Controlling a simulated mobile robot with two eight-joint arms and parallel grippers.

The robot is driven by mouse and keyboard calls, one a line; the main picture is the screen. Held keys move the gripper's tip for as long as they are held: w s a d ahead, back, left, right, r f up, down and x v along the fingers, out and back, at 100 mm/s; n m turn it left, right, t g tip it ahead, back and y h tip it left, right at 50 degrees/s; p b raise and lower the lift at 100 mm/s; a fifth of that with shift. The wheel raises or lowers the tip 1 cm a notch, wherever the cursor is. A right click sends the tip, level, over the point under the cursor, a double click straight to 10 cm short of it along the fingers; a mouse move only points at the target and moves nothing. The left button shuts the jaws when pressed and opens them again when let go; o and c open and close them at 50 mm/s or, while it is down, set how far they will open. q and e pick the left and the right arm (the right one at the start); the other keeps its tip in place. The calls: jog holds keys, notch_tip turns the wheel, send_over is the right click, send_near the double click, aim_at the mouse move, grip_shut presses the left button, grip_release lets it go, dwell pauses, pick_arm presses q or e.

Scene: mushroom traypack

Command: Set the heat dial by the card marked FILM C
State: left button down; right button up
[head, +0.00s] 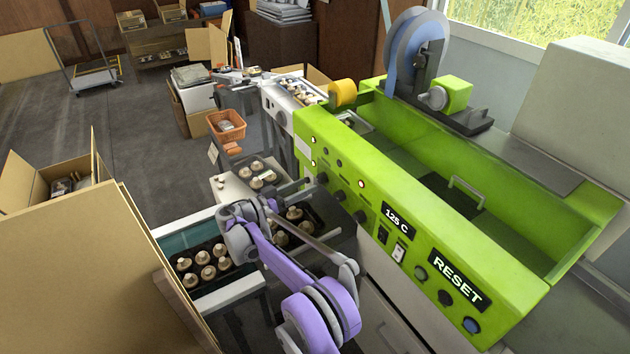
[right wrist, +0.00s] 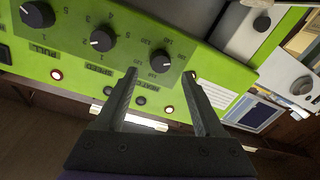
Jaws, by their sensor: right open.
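The heat dial (right wrist: 162,60) is a black knob with a white pointer mark and a scale in the hundreds, on the green machine's panel. It lies just ahead of my right gripper (right wrist: 160,76), which is open and empty, its fingertips on either side below the dial. In the head view my right gripper (head: 296,194) is in front of the panel's left end. A white card with small print (right wrist: 217,94) is on the panel beside the dial; its text is too small to read. A black plate on the panel reads 125 C (head: 397,222). My left gripper is out of view.
The speed dial (right wrist: 103,39) and pull dial (right wrist: 37,14) sit in a row with the heat dial. A blue-edged card (right wrist: 258,113) hangs nearby. A RESET label (head: 457,279) and buttons are at the panel's right. Mushroom trays (head: 232,290) stand below my right arm.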

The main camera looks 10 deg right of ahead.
aim_at(319, 180)
jog(key=shift+x, duration=2.3)
grip_shut()
